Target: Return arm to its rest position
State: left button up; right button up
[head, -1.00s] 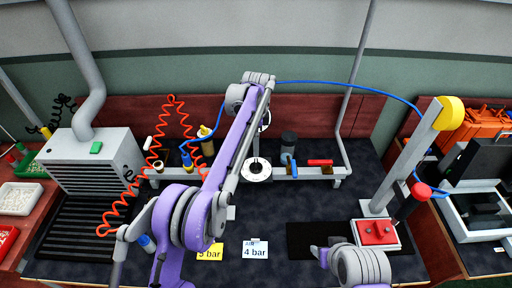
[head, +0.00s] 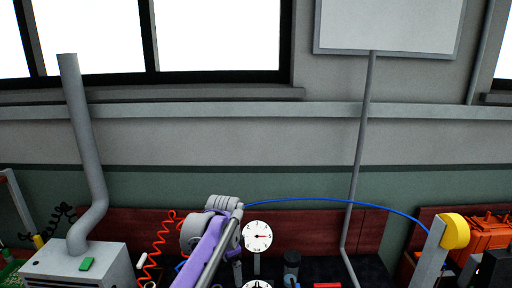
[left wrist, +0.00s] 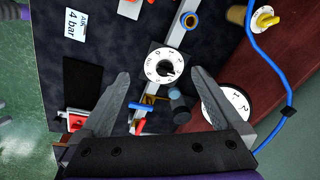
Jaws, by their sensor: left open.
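My left arm (head: 208,250) rises from the bottom edge of the head view and bends over at its top beside the round white gauge (head: 257,236). My left gripper (left wrist: 160,74) is open and empty in the left wrist view, its two grey fingers spread wide. Between and beyond the fingertips is a white numbered dial (left wrist: 158,72) with a dark centre. The gauge also shows at the right finger (left wrist: 232,100), partly hidden by it. My right arm and gripper are not in view.
A grey box unit with a bent pipe (head: 90,190) stands at the left. A post with a yellow cap (head: 455,231) stands at the right.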

pick_arm(q)
jog(key=s+a+n+t, duration=0.1)
jog(key=s+a+n, duration=0.3)
jog(key=s, duration=0.4)
jog(key=s+a+n+t, duration=0.1)
jog(key=s+a+n, duration=0.2)
jog(key=s, duration=0.5)
jog(key=s+a+f+n+t, duration=0.1)
jog(key=s+a+f+n, duration=0.1)
jog(key=s+f, duration=0.2)
jog(key=s+a+f+n+t, duration=0.1)
jog(key=s+f+n, duration=0.2)
jog(key=s, duration=0.6)
jog(key=shift+s+a+f+n, duration=0.15)
jog(key=shift+a+f+n, duration=0.2)
jog(key=shift+f, duration=0.6)
